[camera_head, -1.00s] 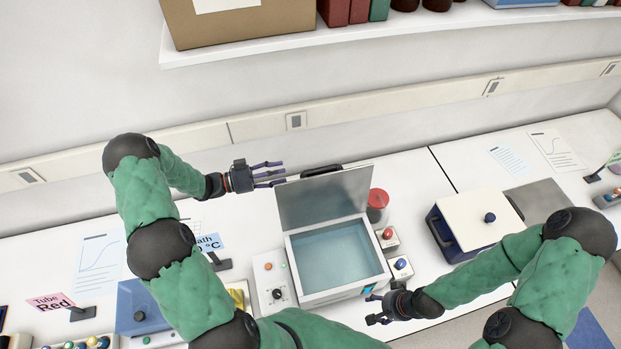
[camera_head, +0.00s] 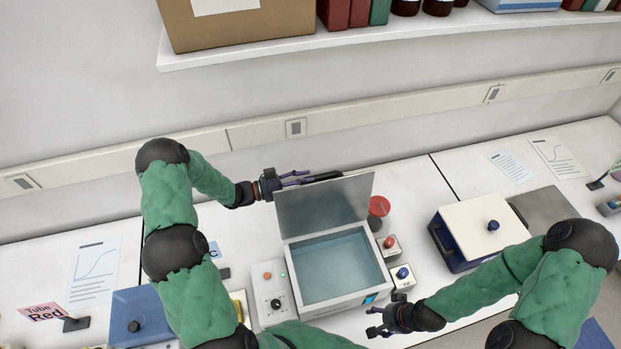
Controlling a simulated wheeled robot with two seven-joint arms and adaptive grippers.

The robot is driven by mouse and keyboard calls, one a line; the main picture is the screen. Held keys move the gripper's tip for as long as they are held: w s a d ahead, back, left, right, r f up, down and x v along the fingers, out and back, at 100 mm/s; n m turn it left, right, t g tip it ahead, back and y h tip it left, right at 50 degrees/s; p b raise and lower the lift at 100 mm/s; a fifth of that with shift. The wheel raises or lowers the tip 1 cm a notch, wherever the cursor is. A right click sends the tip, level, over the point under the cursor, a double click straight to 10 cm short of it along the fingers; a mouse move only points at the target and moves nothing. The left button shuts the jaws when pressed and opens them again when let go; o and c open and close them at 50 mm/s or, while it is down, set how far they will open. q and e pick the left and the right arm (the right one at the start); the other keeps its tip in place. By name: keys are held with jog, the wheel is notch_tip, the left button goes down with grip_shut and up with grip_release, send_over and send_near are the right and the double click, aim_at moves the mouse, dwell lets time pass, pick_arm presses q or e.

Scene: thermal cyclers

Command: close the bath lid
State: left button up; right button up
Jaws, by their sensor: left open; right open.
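The water bath (camera_head: 337,264) stands on the bench, its basin open and holding bluish water. Its grey metal lid (camera_head: 324,205) is raised and stands up at the basin's back edge. My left gripper (camera_head: 303,178) is open, at the lid's upper left, with its fingers reaching along behind the lid's top edge. The fingertips are partly hidden there, and I cannot tell whether they touch the lid. My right gripper (camera_head: 374,322) is open and empty in front of the bath's front right corner.
Right of the bath are a red-capped jar (camera_head: 379,206), a red-button box (camera_head: 389,246) and a blue-button box (camera_head: 402,275). A blue box with a white lid (camera_head: 484,228) stands further right. The control panel (camera_head: 270,290) is left of the basin.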

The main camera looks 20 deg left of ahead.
pick_arm(q)
jog(key=shift+x, duration=1.05)
jog(key=c, duration=0.8)
jog(key=shift+d+f, duration=0.1)
jog(key=shift+d, duration=0.05)
grip_shut()
